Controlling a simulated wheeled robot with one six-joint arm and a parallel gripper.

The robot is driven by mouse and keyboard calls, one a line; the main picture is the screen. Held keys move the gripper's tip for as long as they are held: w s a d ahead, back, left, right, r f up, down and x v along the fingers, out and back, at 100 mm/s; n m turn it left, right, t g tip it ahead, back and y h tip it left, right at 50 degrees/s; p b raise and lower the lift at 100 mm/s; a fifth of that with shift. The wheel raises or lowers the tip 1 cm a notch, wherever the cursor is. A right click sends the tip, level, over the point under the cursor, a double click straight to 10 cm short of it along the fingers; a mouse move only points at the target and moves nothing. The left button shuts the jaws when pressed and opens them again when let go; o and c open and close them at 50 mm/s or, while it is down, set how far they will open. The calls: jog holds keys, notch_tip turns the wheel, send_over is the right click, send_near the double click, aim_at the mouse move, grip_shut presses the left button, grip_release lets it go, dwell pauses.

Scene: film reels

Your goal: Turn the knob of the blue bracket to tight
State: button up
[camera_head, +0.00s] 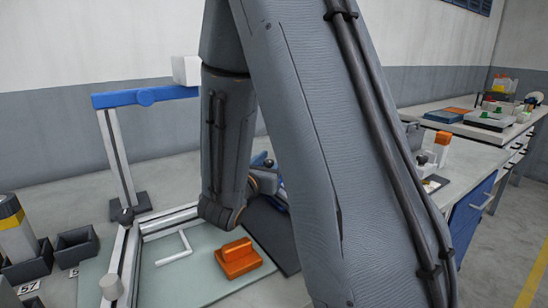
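The blue bracket (118,99) is a horizontal blue arm at the top of a grey upright post (117,160), left of my arm. A white block (186,70) is at the bracket's right end, partly behind my arm. My arm fills the middle of the view, and its lower links bend away behind it. My gripper's fingers do not show, and no contact with the knob is visible.
An orange block (237,258) lies on the pale green mat (190,282) below. Black bins (75,243) and a grey cylinder with a yellow band (14,232) stand at the left. A cluttered bench (466,128) is at the right. Space left of the bracket is clear.

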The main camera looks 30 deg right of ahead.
jog(key=shift+x, duration=0.95)
jog(key=shift+c, duration=0.3)
grip_shut()
